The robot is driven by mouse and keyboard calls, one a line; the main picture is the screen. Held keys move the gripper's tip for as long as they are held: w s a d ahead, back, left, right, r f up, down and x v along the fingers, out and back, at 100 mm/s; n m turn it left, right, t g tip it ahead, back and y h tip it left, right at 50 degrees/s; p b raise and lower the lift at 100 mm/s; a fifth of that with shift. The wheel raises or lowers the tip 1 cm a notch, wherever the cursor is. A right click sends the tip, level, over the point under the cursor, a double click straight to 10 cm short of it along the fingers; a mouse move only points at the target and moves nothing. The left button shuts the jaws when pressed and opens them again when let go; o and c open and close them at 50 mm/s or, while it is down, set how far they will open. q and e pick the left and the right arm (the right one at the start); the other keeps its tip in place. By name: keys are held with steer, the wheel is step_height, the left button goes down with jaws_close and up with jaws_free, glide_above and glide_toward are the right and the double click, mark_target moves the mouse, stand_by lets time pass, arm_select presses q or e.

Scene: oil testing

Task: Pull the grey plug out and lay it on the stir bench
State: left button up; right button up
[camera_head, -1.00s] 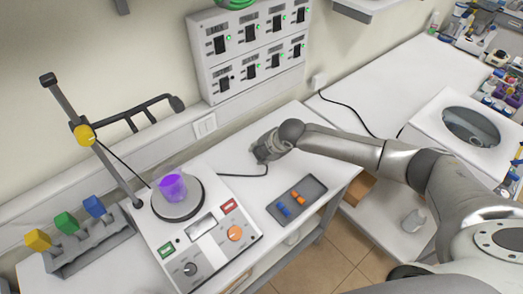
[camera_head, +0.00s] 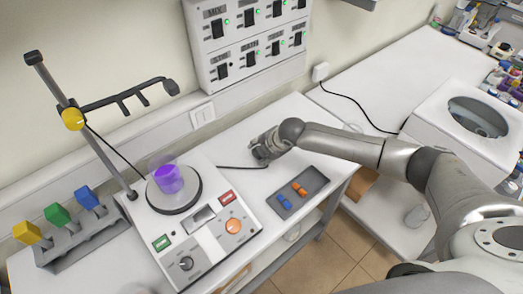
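My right gripper (camera_head: 262,150) is low over the white stir bench (camera_head: 232,143), between the stirrer and the small tray. A dark cord (camera_head: 237,167) runs from the stirrer (camera_head: 210,225) to the gripper's fingertips. The grey plug itself cannot be made out; the cord's end is hidden at the fingers. I cannot tell whether the fingers are open or shut. A white wall socket (camera_head: 320,72) behind has a black cord (camera_head: 355,112) leading to the white device at right. My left gripper is not in view.
The stirrer carries a purple beaker (camera_head: 168,180) beside a clamp stand (camera_head: 85,125). A grey tray (camera_head: 312,182) holds blue and orange pieces. A rack with coloured blocks (camera_head: 95,240) stands left. A switch panel (camera_head: 255,45) hangs above. A gap separates the bench from the right-hand counter (camera_head: 400,80).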

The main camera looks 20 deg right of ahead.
steer(key=shift+o, duration=0.9)
steer(key=v, duration=1.2)
